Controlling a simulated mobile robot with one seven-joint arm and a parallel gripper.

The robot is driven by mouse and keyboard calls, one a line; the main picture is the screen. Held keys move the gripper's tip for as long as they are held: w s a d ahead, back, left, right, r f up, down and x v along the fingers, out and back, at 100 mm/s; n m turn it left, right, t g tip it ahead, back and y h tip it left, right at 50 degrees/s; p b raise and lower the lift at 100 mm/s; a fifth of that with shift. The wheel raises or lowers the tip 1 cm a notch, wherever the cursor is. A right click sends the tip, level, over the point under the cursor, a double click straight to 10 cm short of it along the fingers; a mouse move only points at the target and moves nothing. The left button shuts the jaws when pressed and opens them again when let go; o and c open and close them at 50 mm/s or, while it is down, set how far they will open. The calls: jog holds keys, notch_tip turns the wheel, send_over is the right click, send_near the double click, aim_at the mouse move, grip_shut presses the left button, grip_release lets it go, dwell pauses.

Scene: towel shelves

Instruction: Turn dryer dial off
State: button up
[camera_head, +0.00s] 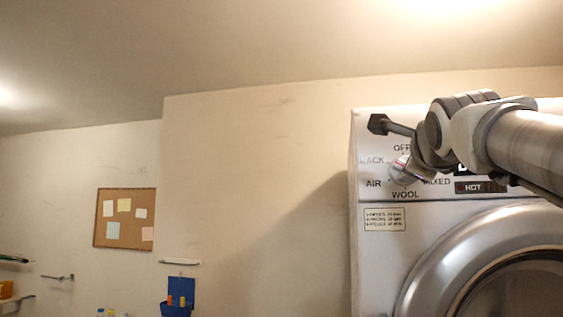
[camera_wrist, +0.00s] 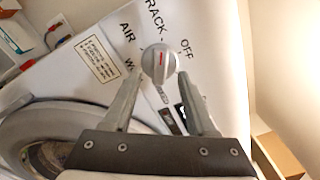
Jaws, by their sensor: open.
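The dryer dial (camera_wrist: 158,62) is a round silver knob with a red mark, on the dryer's white panel. In the wrist view the red mark runs roughly up the picture, towards the side of the RACK label. The OFF label (camera_wrist: 188,50) is to the right of the dial. My gripper (camera_wrist: 160,78) is open, with one finger on each side of the dial; I cannot tell whether they touch it. In the head view the dial (camera_head: 400,172) is partly hidden by my gripper, and the OFF label (camera_head: 402,148) shows above it.
The dryer (camera_head: 372,260) stands at the right, its round door (camera_head: 425,270) below the panel. A cork board (camera_head: 124,243) and a blue wall holder (camera_head: 180,292) hang at the left. The wall between them and the dryer is bare.

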jog(key=shift+p+x, duration=0.45)
jog(key=shift+x, duration=1.15)
grip_shut()
